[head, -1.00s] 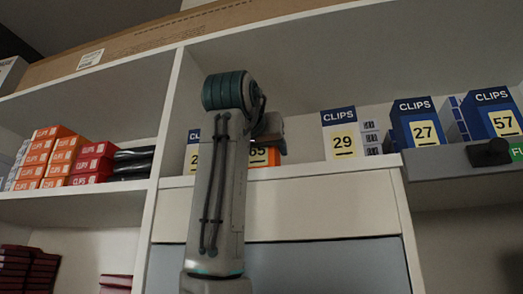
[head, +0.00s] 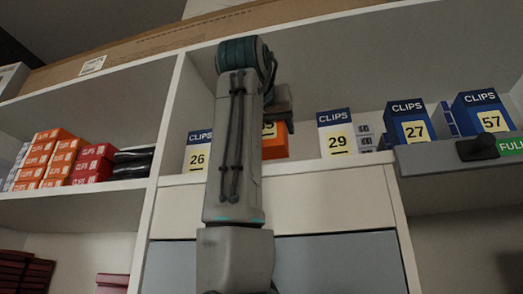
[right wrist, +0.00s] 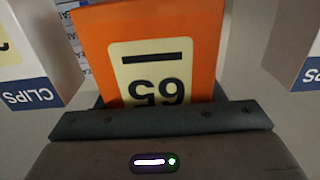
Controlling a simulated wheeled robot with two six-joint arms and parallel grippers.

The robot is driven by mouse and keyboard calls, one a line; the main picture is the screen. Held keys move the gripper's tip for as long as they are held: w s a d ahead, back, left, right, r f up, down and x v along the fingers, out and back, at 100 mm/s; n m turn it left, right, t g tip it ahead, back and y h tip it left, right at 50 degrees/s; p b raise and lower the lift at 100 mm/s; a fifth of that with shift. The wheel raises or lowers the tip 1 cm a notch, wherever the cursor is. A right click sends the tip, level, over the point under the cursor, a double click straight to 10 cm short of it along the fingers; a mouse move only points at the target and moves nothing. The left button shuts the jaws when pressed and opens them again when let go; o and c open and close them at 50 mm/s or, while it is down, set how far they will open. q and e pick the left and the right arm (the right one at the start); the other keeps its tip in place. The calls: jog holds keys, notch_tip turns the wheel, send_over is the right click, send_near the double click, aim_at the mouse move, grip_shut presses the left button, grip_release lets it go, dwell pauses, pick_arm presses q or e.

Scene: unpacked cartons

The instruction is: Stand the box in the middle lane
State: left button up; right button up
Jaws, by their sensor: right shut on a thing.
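An orange box labelled 65 (head: 275,142) is upright at the white shelf, between the white-and-blue CLIPS box 26 (head: 197,152) and the CLIPS box 29 (head: 336,135). My right gripper (head: 280,104) is shut on the orange box from above, and my arm hides its left part. In the right wrist view the orange box (right wrist: 155,45) appears upside down in the jaws, with a CLIPS box on either side (right wrist: 35,60) (right wrist: 295,45) and gaps between. I cannot tell whether its base touches the shelf. My left gripper is out of view.
Blue boxes 27 (head: 410,124) and 57 (head: 482,113) stand at the right, above a grey ledge (head: 435,156) with a green FULL tag (head: 509,146). Orange and red boxes (head: 65,160) fill the left shelf. A white divider (head: 172,110) stands left of box 26.

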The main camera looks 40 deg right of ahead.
jog(key=s+r+b, duration=0.1)
jog(key=s+b, duration=0.2)
jog(key=s, duration=0.9)
jog(key=shift+a+b, duration=0.4)
